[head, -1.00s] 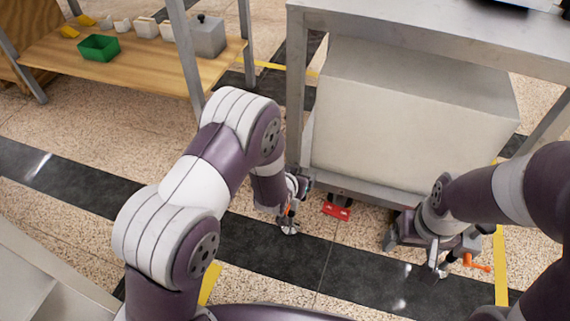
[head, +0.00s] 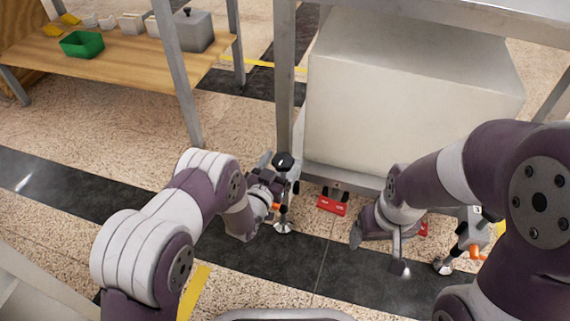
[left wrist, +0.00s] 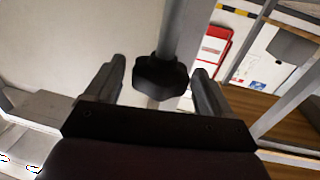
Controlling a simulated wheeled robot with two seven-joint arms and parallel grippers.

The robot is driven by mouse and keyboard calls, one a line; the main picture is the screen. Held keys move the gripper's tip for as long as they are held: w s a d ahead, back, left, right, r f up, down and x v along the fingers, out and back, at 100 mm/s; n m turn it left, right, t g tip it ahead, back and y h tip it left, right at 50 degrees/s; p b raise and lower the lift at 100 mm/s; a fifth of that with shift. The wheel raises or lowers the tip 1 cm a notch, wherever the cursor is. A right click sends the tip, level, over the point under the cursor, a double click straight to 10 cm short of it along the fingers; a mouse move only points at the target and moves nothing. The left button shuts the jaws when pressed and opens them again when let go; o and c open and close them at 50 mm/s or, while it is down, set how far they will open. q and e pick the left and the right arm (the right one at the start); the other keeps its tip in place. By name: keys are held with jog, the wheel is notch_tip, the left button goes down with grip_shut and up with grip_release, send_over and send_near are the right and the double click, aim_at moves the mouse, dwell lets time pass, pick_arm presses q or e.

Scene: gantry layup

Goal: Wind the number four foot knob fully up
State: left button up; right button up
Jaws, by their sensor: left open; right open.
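A black lobed foot knob (head: 284,160) sits at the lower left corner of the metal bench, above a foot with a round pad (head: 283,227). I cannot read a number on it. In the left wrist view the black knob (left wrist: 159,78) lies between the fingers of my left gripper (left wrist: 159,70), with space on both sides. The left gripper (head: 279,173) is open at the knob in the head view. My right gripper (head: 377,252) is open and empty, low over the dark floor strip, left of the right-hand foot (head: 443,266).
An orange lever (head: 474,252) stands at the right-hand foot, and another (head: 277,207) at the left one. A wooden shelf (head: 125,68) with a green bin (head: 82,44) is at the upper left.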

pick_arm(q)
jog(key=shift+b+x, duration=0.4)
jog(key=shift+x, duration=1.1)
jog(key=c, duration=1)
jog(key=shift+n, duration=0.3)
jog(key=n+y, duration=0.1)
jog(key=y, duration=0.1)
jog(key=n+t+y+p, duration=0.1)
jog(key=n+y, duration=0.2)
jog(key=y, duration=0.2)
jog(key=shift+a+t, duration=0.25)
jog(key=shift+t, duration=0.15)
jog(key=n+y, duration=0.1)
jog(key=y, duration=0.1)
jog(key=n+y, duration=0.3)
jog(key=y, duration=0.1)
jog(key=shift+a+f+g, duration=0.15)
jog(key=shift+a+g, duration=0.2)
jog(key=shift+g, duration=0.05)
jog(key=shift+a+n+g+y+b, duration=0.2)
jog(key=shift+n+g+y+b, duration=0.35)
jog(key=shift+n+y, duration=0.6)
jog(key=shift+s+y, duration=0.1)
jog(key=shift+y, duration=0.55)
